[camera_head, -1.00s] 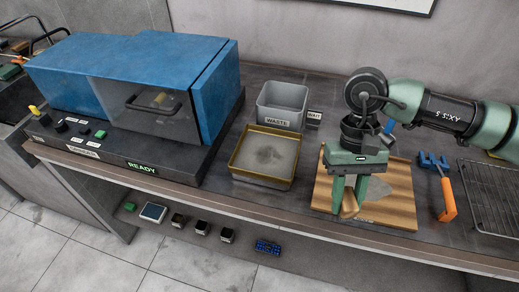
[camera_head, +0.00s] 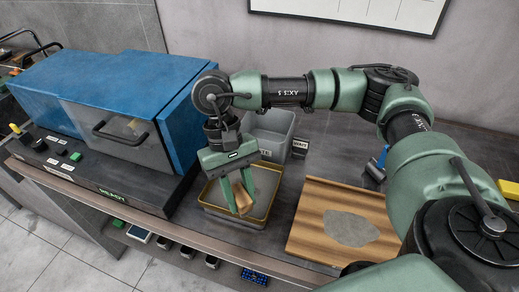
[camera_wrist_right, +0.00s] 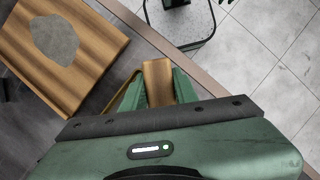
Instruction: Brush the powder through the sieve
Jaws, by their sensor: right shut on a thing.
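My right gripper (camera_head: 238,200) is shut on a wooden-handled brush (camera_head: 242,203); the brush also shows between the fingers in the right wrist view (camera_wrist_right: 157,78). The gripper is over the sieve, a square tray with a yellow-brown rim (camera_head: 222,214) and a grey inside. The fingers and brush hide part of that inside, so I cannot tell whether the brush touches it or how the powder there lies. A flat grey patch, seemingly powder, (camera_head: 350,228) lies on the wooden board (camera_head: 310,212) to the right. My left gripper is not in view.
A grey waste bin (camera_head: 273,128) stands just behind the sieve, close to my wrist. The blue machine (camera_head: 120,80) stands to the left. The bench's front edge runs close before the sieve and board. Small items sit on a shelf below.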

